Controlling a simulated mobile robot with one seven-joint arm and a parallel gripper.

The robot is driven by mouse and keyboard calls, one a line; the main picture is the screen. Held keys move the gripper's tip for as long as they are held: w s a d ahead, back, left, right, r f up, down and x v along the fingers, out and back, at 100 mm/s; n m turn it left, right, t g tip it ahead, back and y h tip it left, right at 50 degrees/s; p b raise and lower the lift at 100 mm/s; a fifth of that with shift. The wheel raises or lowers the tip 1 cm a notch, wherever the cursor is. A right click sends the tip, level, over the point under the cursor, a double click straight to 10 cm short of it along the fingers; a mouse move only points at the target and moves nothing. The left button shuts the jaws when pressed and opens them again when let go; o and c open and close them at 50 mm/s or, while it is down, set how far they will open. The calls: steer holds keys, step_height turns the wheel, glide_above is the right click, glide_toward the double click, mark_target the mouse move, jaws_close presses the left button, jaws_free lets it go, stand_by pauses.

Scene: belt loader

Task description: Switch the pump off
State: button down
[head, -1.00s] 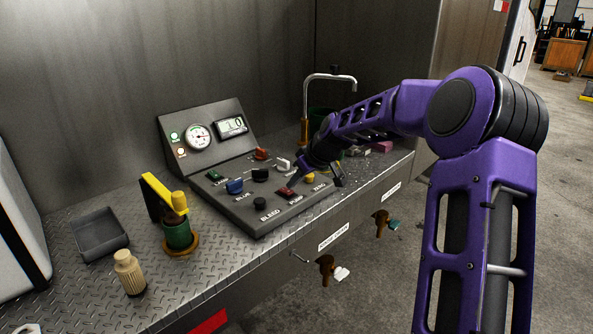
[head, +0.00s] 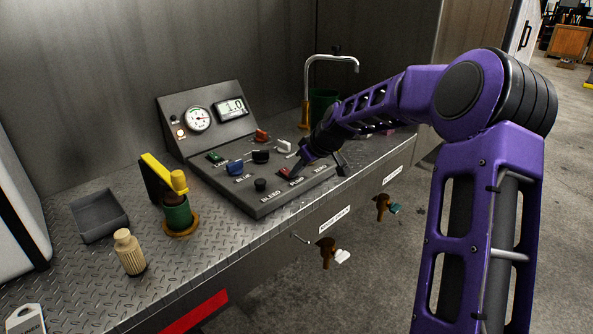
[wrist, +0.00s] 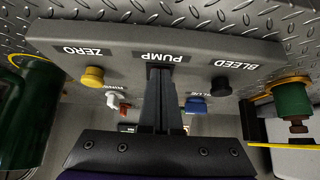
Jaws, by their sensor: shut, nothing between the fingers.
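The sloped control panel (head: 262,208) sits on the metal bench, its PUMP switch (head: 284,173) a red rocker near the front edge. My gripper (head: 297,173) is shut and empty, its tips down at the PUMP switch. In the wrist view the shut fingers (wrist: 160,76) point at the PUMP label (wrist: 159,57) and hide the rocker. I cannot tell whether they touch it. On the upright gauge box (head: 222,137), the upper lamp (head: 175,120) looks dark and the lower lamp (head: 181,133) is lit.
Close by on the panel are the black BLEED knob (head: 260,185), a blue handle (head: 235,167) and the yellow ZERO button (wrist: 93,77). A bent pipe (head: 307,85) rises behind.

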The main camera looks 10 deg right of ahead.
steer(key=shift+r, duration=0.15)
steer(key=shift+r+p, duration=0.45)
steer(key=shift+r, duration=0.2)
